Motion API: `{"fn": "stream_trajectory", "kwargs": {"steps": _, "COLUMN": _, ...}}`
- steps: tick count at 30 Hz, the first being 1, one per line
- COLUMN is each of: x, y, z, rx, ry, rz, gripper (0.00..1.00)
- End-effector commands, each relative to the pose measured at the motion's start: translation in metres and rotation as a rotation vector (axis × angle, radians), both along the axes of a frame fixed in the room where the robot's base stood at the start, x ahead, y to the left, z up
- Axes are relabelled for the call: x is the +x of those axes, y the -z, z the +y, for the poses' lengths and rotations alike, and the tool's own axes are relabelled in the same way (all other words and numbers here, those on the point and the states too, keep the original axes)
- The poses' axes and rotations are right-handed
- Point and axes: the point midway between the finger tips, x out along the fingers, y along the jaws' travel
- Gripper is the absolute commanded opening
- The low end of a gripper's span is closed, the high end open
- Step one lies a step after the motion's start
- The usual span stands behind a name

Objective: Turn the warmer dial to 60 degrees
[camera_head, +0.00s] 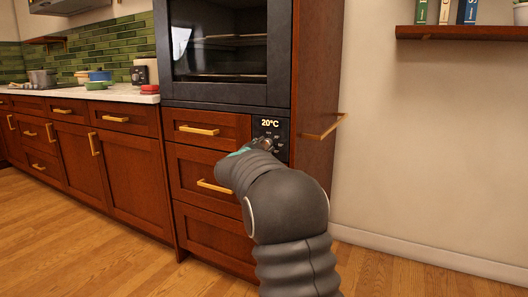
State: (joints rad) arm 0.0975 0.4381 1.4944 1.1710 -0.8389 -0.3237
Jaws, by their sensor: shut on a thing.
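The warmer's dark control panel (283,126) is set in the wooden cabinet below the oven. Its display (270,123) reads 20°C. Small pale marks show on the panel under the display. My arm reaches up from the bottom of the view, and my gripper (264,143) is at the lower part of the panel, shut at the dial. The dial is mostly hidden behind my gripper and wrist, so its pointer cannot be read.
A wooden rail with a brass bar (324,130) sticks out right of the panel. Drawers with brass handles (198,130) are to the left. The oven (222,50) is above. A shelf (460,33) hangs on the right wall. The floor (95,235) at left is clear.

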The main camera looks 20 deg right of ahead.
Motion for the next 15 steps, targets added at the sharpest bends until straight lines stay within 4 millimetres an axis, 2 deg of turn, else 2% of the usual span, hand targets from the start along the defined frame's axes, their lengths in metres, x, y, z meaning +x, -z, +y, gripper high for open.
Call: {"fn": "stream_trajectory", "kwargs": {"steps": 15, "x": 0.0004, "y": 0.0028, "z": 0.0002, "rx": 0.302, "ry": 0.001, "rz": -0.389, "gripper": 0.04}}
